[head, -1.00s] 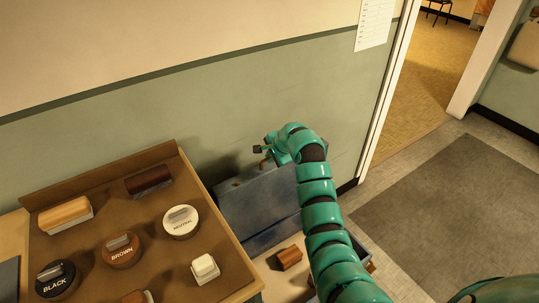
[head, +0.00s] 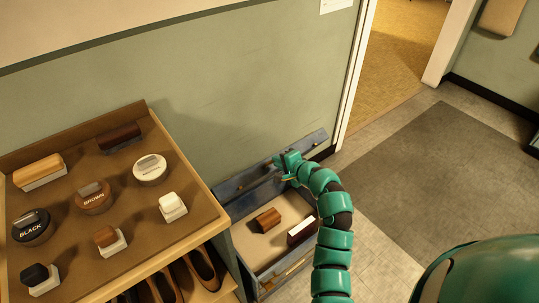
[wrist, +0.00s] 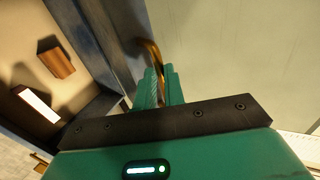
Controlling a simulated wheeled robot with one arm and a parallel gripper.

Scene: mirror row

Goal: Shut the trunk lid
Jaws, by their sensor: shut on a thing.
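The blue trunk (head: 235,253) stands on the floor against the wall with its lid open. The lid (head: 245,182) shows as a narrow, roughly upright band along the trunk's wall side. My gripper (head: 284,162) is at the lid's top edge. In the wrist view my gripper's teal fingers (wrist: 160,92) are shut on a curved brass handle (wrist: 150,50) on the lid's outer side. The lid's edge (wrist: 112,40) runs beside it. Inside the trunk lie a brown wooden block (head: 267,219) and a dark brush with a white side (head: 301,229).
A table (head: 70,185) with several brushes and round polish tins stands left of the trunk. Shoes (head: 205,268) sit on a shelf below it. The wall (head: 250,90) is close behind the lid. A grey mat (head: 440,165) and open floor lie right.

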